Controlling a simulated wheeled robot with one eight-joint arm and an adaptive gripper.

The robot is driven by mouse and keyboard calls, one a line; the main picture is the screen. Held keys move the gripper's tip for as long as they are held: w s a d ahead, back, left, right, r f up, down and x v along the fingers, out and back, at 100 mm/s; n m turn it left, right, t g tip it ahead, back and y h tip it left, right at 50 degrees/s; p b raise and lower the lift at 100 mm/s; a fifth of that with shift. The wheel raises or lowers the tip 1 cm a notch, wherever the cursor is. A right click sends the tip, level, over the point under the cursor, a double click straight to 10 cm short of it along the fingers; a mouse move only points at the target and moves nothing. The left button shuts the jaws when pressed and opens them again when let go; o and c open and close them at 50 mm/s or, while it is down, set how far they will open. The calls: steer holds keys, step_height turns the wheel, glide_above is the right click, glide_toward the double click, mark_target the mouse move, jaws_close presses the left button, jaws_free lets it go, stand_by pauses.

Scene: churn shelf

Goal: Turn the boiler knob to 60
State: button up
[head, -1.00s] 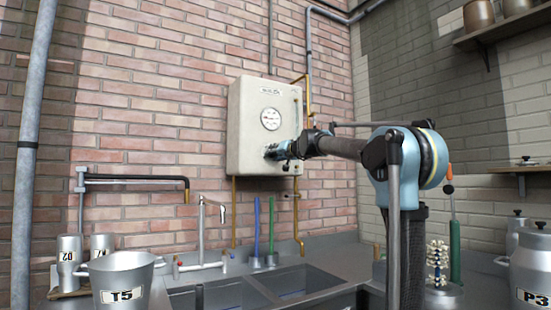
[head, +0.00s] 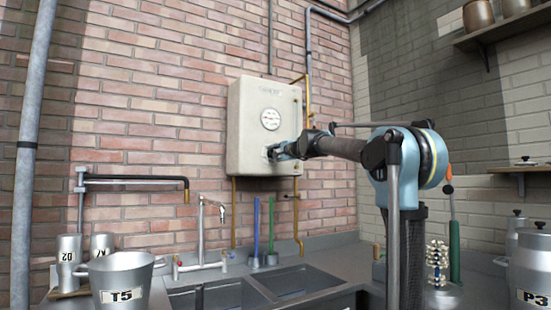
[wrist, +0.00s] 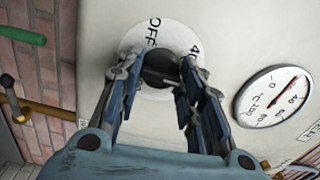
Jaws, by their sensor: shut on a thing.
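The boiler (head: 245,125) is a cream box on the brick wall, with a round gauge (head: 270,119) on its front; the gauge also shows in the wrist view (wrist: 273,96). The dark boiler knob (wrist: 158,66) sits in a white dial ring (wrist: 130,42) marked OFF and 40. No 60 mark is visible; the lower part of the ring is hidden by my fingers. My gripper (wrist: 160,75) has its two fingers on either side of the knob and is shut on it. In the head view my gripper (head: 272,152) is at the boiler's lower front.
Copper pipes (head: 234,210) run below the boiler. A tap (head: 201,230) and sink basins (head: 310,281) are beneath it. A pot marked T5 (head: 121,275) stands at the front left, and a can marked P3 (head: 530,270) at the right.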

steer(key=shift+f+m, duration=0.15)
steer(key=shift+m, duration=4.15)
steer(key=o, duration=1.1)
steer(key=shift+c, duration=0.2)
steer(key=shift+d, duration=0.1)
steer(key=v, duration=1.1)
steer(key=shift+s+d, duration=0.25)
steer(key=shift+s, duration=0.05)
